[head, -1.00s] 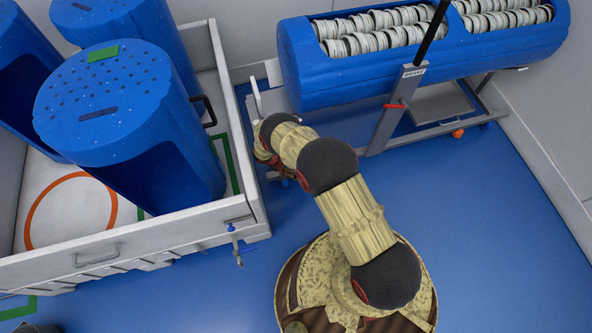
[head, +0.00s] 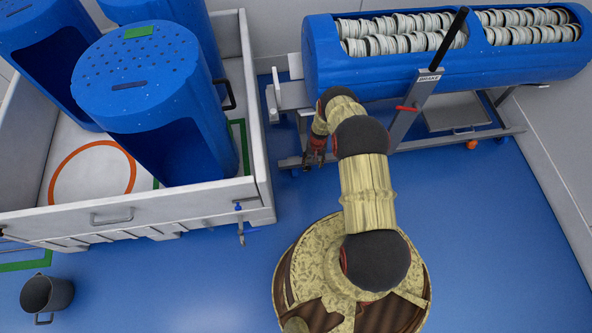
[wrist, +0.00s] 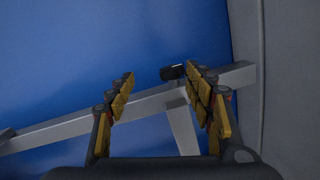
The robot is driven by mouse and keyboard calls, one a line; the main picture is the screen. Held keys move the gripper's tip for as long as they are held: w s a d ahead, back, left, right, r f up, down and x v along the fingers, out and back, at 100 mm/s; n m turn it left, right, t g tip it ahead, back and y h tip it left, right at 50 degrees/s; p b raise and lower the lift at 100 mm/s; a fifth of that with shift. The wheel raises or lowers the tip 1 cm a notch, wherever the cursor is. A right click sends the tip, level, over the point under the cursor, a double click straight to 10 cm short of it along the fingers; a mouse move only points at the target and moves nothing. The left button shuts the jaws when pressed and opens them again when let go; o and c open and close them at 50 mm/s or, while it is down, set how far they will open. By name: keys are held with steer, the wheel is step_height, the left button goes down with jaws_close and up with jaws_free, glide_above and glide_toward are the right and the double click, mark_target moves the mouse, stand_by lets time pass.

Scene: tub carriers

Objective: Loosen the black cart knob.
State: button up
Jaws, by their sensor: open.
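In the wrist view, a small black knob (wrist: 172,72) sits at a grey metal bar of the cart frame (wrist: 72,127). My gripper (wrist: 165,85) is open and empty. The knob shows between the two fingers, closer to the right one; I cannot tell how far beyond the fingertips it is. In the head view, my gripper (head: 314,156) hangs low by the left end of the blue tub cart (head: 330,68). The knob cannot be made out there.
The cart has a lever (head: 441,45) on a post marked BRAKE and a red handle (head: 406,108). A grey-walled carrier (head: 95,219) with several blue tubs (head: 160,80) stands left. A dark bucket (head: 47,293) is at lower left. Blue floor is clear at right.

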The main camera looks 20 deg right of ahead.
mark_target(308, 167)
steer(key=shift+w+a+n+t, duration=0.3)
steer(key=shift+w+a+n, duration=0.2)
steer(key=shift+w, duration=0.15)
steer(key=shift+w+n, duration=0.3)
steer(key=shift+n, duration=0.1)
steer(key=shift+w+d+n, duration=0.1)
steer(key=shift+d+n, duration=0.05)
steer(key=shift+n, duration=0.25)
steer(key=shift+f, duration=0.2)
steer(key=f+b, duration=0.1)
steer(key=f, duration=0.1)
steer(key=f+b, duration=0.1)
steer(key=f, duration=0.2)
steer(key=f+b, duration=0.1)
steer(key=f, duration=0.1)
steer(key=shift+w+a+f, duration=0.1)
steer(key=shift+a+f, duration=0.1)
steer(key=shift+a, duration=0.2)
steer(key=shift+c, duration=1.2)
steer(key=c, duration=0.9)
